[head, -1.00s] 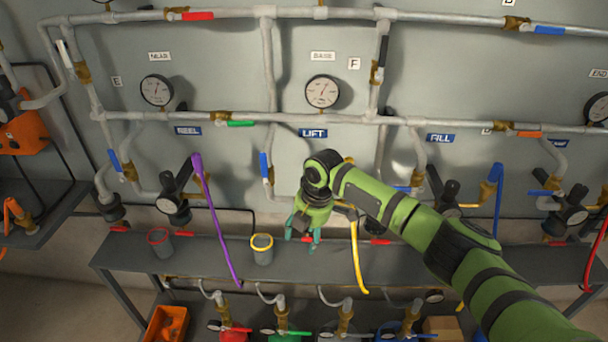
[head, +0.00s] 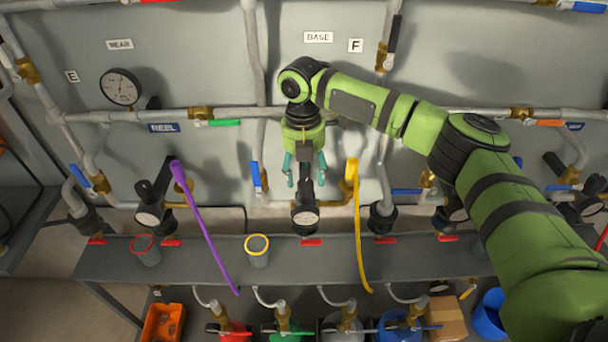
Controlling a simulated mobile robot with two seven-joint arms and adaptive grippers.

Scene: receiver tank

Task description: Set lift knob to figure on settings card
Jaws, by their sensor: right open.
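The lift regulator (head: 305,217) is a black body with a small pale dial, low on the pipe wall in the middle of the head view. Its black knob (head: 305,176) stands up above the dial. My right gripper (head: 306,184) points down with its two teal fingers open, one on each side of the knob in the picture. I cannot tell whether they touch it. My arm hides the LIFT sign and the gauge under the BASE label (head: 318,37). I cannot make out a settings card or the dial's figures. My left gripper is not in view.
A yellow hose (head: 357,235) hangs just right of the regulator, and a blue valve lever (head: 256,176) is close on the left. A purple hose (head: 205,225) hangs further left.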

